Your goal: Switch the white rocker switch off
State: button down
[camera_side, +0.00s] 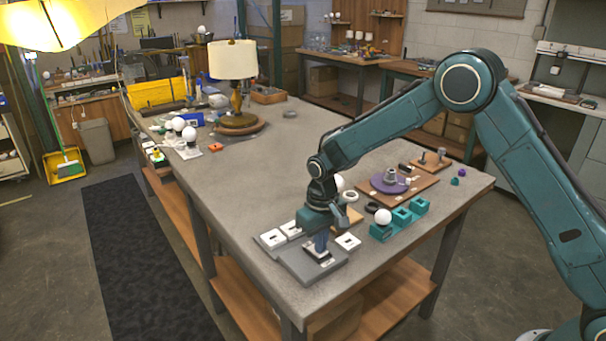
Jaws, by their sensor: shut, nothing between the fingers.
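My gripper (321,243) points down at the front of the table, shut and empty. Its fingertips are over a white switch plate (316,257) on a sloped grey base (301,267). The fingers hide part of this plate, so I cannot tell whether they touch it or which way its rocker is tilted. Other white switch-like plates are close by: one (272,238) and another (290,230) to the left, and one (348,242) to the right of the gripper.
A teal socket block (402,216) with a white bulb (383,216) stands to the right. Behind it, a wooden board (416,186) holds a purple disc (389,184). A lit lamp (233,60) stands farther back. The middle of the table is clear.

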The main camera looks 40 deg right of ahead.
jog(key=shift+f, duration=0.3)
dwell(0.4)
jog(key=shift+r, duration=3.55)
jog(key=shift+r, duration=0.1)
